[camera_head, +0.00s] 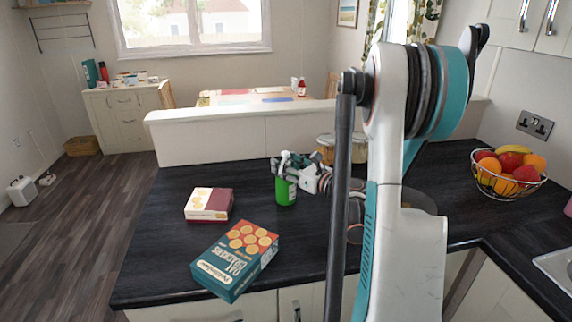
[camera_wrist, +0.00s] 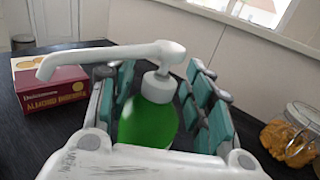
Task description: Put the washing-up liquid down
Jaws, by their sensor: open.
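The washing-up liquid (camera_head: 286,191) is a green bottle with a white pump top, standing upright on the dark worktop (camera_head: 165,248). In the wrist view the bottle (camera_wrist: 148,122) is between the finger pads, its white spout pointing left. My gripper (camera_head: 292,172) is open around the upper part of the bottle. In the wrist view the gripper (camera_wrist: 160,110) has a teal-padded finger on each side. The bottle's lower part is hidden in the wrist view, and I cannot tell whether either pad touches it.
A maroon and cream biscuit box (camera_head: 209,204) and a teal cracker box (camera_head: 235,262) lie to the left. A glass jar (camera_wrist: 292,132) stands right of the gripper. A wire fruit bowl (camera_head: 508,172) is far right. The worktop's left front is clear.

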